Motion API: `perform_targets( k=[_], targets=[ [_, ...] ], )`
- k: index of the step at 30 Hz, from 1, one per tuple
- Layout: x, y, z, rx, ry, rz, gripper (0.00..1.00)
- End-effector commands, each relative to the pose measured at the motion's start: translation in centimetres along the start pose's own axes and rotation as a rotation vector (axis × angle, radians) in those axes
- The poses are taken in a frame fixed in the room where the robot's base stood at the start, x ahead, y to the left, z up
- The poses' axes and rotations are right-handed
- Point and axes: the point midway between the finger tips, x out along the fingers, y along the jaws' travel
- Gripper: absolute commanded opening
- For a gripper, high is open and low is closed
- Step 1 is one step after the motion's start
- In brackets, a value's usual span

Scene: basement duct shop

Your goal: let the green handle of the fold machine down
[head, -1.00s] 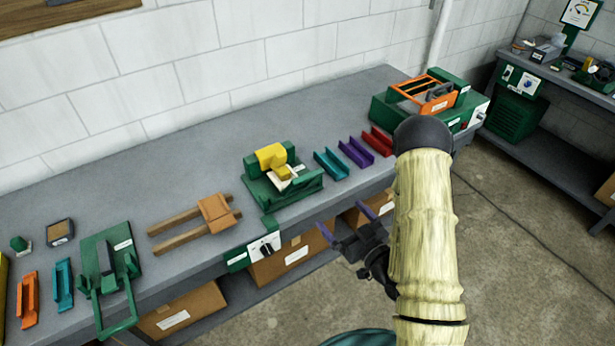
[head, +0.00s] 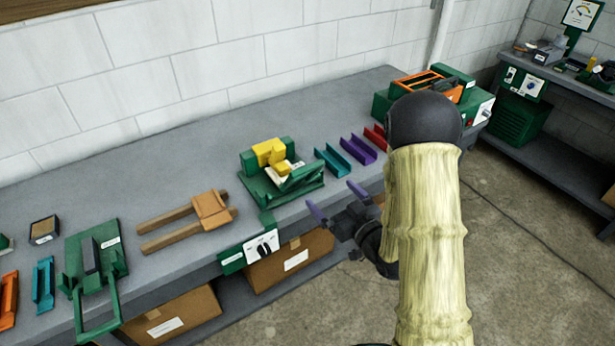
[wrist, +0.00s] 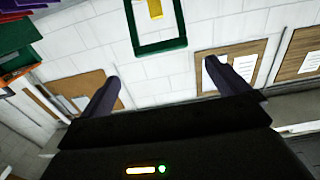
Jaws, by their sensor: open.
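A green machine (head: 92,257) stands at the front left of the bench, with a U-shaped green handle (head: 98,328) reaching out past the front edge. I take it for the fold machine; whether the handle is raised or level is hard to tell. My gripper (head: 336,200) is open and empty, in front of the bench edge and well to the right of that handle. Its two purple-grey fingers stand apart in the wrist view (wrist: 160,85), with white wall behind them. A green frame with a yellow piece (wrist: 157,45) shows beyond them; I cannot tell what it belongs to.
A green machine with a yellow block (head: 282,184) stands mid-bench, between my gripper and the left machine. A wooden fork-shaped piece (head: 208,211) lies left of it. A switch panel (head: 248,254) juts from the bench front. Colored channels and an orange-topped machine (head: 436,82) are farther right.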

Motion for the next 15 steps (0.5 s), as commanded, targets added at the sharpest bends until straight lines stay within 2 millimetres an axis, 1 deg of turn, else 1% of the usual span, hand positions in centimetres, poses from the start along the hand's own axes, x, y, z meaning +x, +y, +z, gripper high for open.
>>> perform_targets(
  k=[1,11,12,15],
  targets=[
    [0.1,0.0,0.4,-0.002,0.004,0.0,1.0],
    [0.6,-0.1,0.2,0.003,0.005,0.006,1.0],
    [1.3,-0.2,-0.3,0.003,0.003,0.003,1.0],
    [2.8,-0.2,-0.4,0.004,0.003,0.003,1.0]
  ],
)
